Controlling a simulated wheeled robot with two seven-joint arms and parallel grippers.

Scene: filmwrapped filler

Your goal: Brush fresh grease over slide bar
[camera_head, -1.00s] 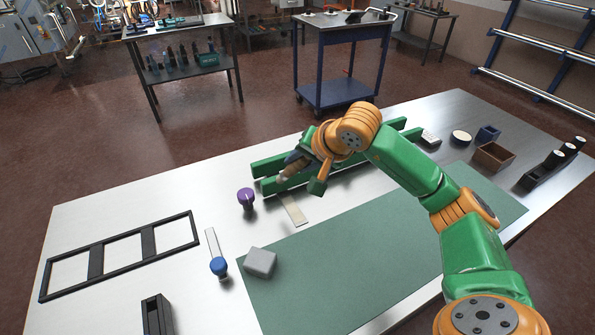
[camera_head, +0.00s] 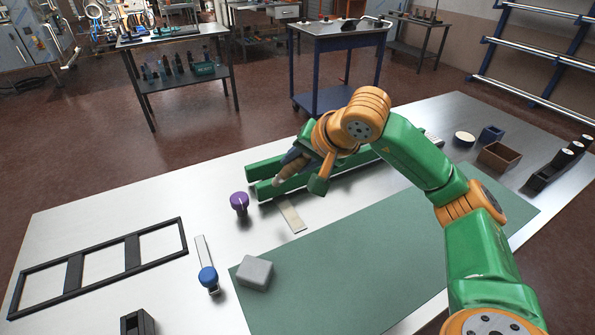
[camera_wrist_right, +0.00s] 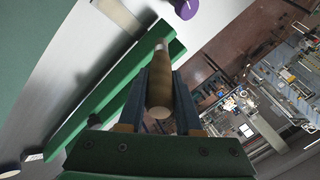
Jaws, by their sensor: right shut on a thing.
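My right gripper (camera_head: 286,172) is shut on a brush with a wooden handle (camera_wrist_right: 159,88). The brush points down over the near-left part of two long green rails (camera_head: 264,188), the only slide-like bars in view. They lie nearly parallel across the table. In the right wrist view the brush tip end is over or beside a green rail (camera_wrist_right: 110,92); I cannot tell whether it touches. My wrist and forearm hide much of the rails in the head view. Any grease on them is not discernible. My left gripper is not in view.
A purple-topped item (camera_head: 239,201) stands close left of the rails, with a pale flat strip (camera_head: 291,216) in front. A grey block (camera_head: 255,273), a blue-ended tool (camera_head: 207,276) and a black frame (camera_head: 76,272) lie left. The green mat (camera_head: 350,255) is clear.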

